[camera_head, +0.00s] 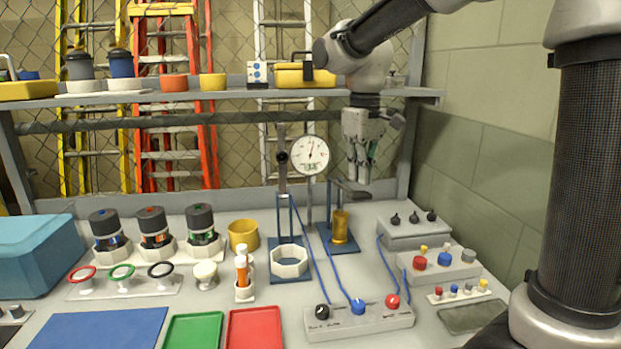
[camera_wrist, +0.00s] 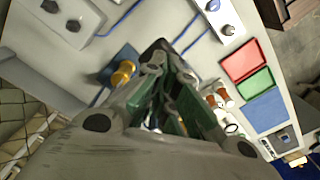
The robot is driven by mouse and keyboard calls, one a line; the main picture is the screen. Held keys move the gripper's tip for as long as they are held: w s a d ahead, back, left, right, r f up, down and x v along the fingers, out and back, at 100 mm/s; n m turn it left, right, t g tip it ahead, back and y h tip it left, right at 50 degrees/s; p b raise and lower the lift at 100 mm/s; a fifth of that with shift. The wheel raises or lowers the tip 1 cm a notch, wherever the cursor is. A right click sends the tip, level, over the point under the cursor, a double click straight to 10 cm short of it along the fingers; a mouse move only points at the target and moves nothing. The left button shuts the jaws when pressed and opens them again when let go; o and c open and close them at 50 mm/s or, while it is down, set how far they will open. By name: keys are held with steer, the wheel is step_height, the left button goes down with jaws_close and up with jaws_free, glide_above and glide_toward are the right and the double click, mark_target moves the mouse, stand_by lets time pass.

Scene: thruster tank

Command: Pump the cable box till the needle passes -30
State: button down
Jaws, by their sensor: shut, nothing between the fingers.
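A round white dial gauge (camera_head: 310,155) stands on a post at mid-table; its needle points roughly upward, and its numbers are too small to read. A grey box (camera_head: 385,320) with black, blue and red knobs and blue cables sits at the front. To the gauge's right, a brass cylinder (camera_head: 340,227) stands on a blue base beneath a dark flat lever (camera_head: 351,190). The cylinder also shows in the wrist view (camera_wrist: 122,75). My gripper (camera_head: 359,183) is shut and empty, pointing down just above or at the lever; contact is unclear.
Left of the cylinder, a blue frame holds a white ring (camera_head: 289,261). Grey boxes with knobs (camera_head: 438,264) stand at right. Black-capped jars (camera_head: 155,228), a yellow cup (camera_head: 243,235) and coloured trays (camera_head: 255,328) fill the left. A shelf (camera_head: 220,95) runs behind.

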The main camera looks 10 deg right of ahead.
stand_by(0.3)
step_height(320, 180, down, 13)
step_height(320, 180, up, 13)
stand_by(1.2)
steer(key=shift+f, duration=0.15)
stand_by(2.6)
steer(key=s+d+f+m+t, duration=0.1)
steer(key=s+d+m+t, duration=0.1)
steer(key=s+d, duration=0.5)
steer(key=s+d+f+m+t, duration=0.1)
steer(key=s+d+m, duration=0.3)
steer(key=s+d, duration=0.4)
steer(key=s+t, duration=0.1)
steer(key=s, duration=0.5)
